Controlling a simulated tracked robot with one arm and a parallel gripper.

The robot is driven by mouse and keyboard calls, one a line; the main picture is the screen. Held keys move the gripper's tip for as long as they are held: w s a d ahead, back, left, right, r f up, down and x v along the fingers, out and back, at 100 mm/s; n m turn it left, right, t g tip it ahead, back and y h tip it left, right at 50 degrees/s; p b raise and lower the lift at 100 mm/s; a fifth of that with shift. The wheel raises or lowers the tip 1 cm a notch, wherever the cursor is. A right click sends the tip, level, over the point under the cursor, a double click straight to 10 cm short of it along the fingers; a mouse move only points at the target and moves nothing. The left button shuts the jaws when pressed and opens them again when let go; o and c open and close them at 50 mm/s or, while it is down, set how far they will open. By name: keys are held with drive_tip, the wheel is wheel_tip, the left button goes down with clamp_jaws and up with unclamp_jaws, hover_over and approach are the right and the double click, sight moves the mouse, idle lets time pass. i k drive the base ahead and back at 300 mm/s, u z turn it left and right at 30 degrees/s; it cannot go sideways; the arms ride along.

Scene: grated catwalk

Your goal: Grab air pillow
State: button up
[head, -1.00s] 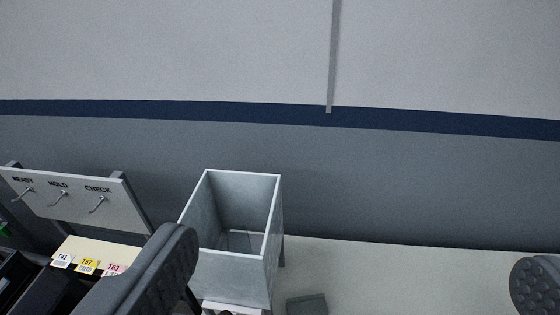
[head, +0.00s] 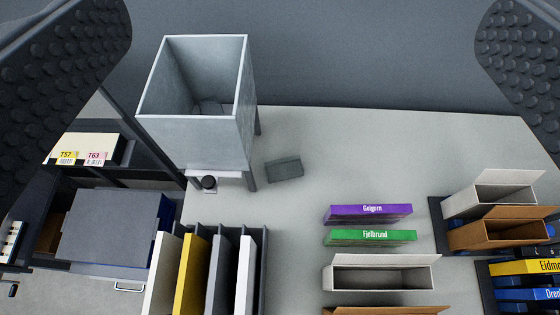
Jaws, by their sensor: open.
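My gripper (head: 305,75) is open, with one dark textured finger at the upper left and the other at the upper right. Nothing is between the fingers close up. No air pillow can be made out in view. A grey open-topped metal bin (head: 190,140) on legs stands beyond and below the gripper, left of centre. Its inside looks mostly empty, with a flat darker patch at the bottom that I cannot identify. A small dark grey block (head: 284,169) lies on the floor right of the bin.
A rack of upright folders (head: 190,275) stands at the bottom, left of centre. Purple (head: 370,214) and green (head: 372,238) labelled boxes and open cartons (head: 380,275) lie at lower right. A shelf with tags (head: 85,148) is at left. Pale floor (head: 350,150) is clear in the middle.

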sight(282, 169)
drive_tip(key=k, duration=0.5)
drive_tip(key=u, duration=1.5)
drive_tip(key=k, duration=0.7)
drive_tip(key=z, duration=1.55)
drive_tip(key=i, duration=1)
drive_tip(key=u, duration=0.05)
